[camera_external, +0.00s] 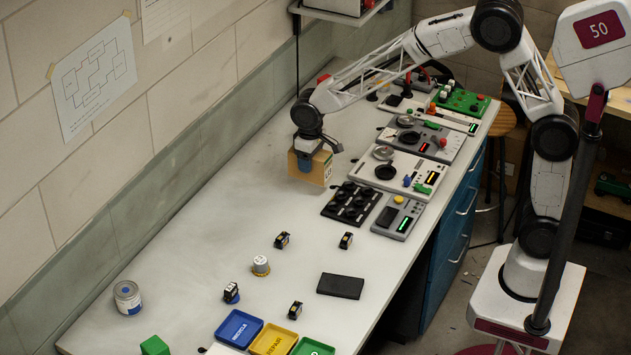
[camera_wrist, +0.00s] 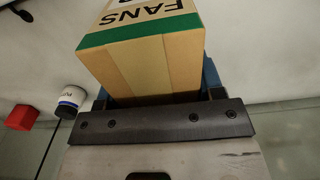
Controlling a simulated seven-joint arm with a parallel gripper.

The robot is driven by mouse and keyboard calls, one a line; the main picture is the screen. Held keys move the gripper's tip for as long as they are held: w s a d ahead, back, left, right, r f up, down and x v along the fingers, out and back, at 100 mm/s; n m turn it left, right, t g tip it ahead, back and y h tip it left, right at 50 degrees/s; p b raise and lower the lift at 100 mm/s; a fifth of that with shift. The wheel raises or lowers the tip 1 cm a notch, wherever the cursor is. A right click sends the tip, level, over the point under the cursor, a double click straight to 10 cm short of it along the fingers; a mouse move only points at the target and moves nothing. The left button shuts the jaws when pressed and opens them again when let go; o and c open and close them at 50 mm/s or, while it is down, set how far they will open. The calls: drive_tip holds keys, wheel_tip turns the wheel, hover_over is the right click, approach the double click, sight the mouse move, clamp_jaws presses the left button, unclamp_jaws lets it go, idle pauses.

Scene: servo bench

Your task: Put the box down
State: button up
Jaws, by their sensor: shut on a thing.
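A tan cardboard box (camera_external: 313,170) hangs from my gripper (camera_external: 309,152) on the left side of the black-cupped tray, in the external view. It looks a little above the bench (camera_external: 205,215), though the exact gap is hard to tell. The box's underside is hidden.
A black tray with round cups (camera_external: 350,203) and several grey test panels (camera_external: 402,172) line the right edge. Small black servos (camera_external: 282,240), a white-capped pot (camera_external: 261,265), a paint can (camera_external: 128,297), a black pad (camera_external: 340,286) and coloured bins (camera_external: 239,329) lie nearer. The bench left of the box is clear.

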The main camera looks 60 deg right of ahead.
drive_tip(key=shift+s+d+f, duration=0.5)
drive_tip(key=shift+s+d, duration=0.35)
drive_tip(key=shift+d, duration=0.05)
drive_tip(key=shift+w, duration=0.1)
drive_tip(key=w, duration=0.5)
drive_tip(key=w+a+f, duration=0.1)
drive_tip(key=w, duration=0.4)
drive_tip(key=w+a, duration=0.1)
drive_tip(key=w, duration=0.4)
drive_tip(key=shift+w+f, duration=0.2)
drive_tip(key=shift+w, duration=0.2)
drive_tip(key=shift+f, duration=1.8)
drive_tip(key=o, duration=1)
drive_tip(key=shift+f, duration=0.15)
drive_tip(key=shift+o, duration=0.2)
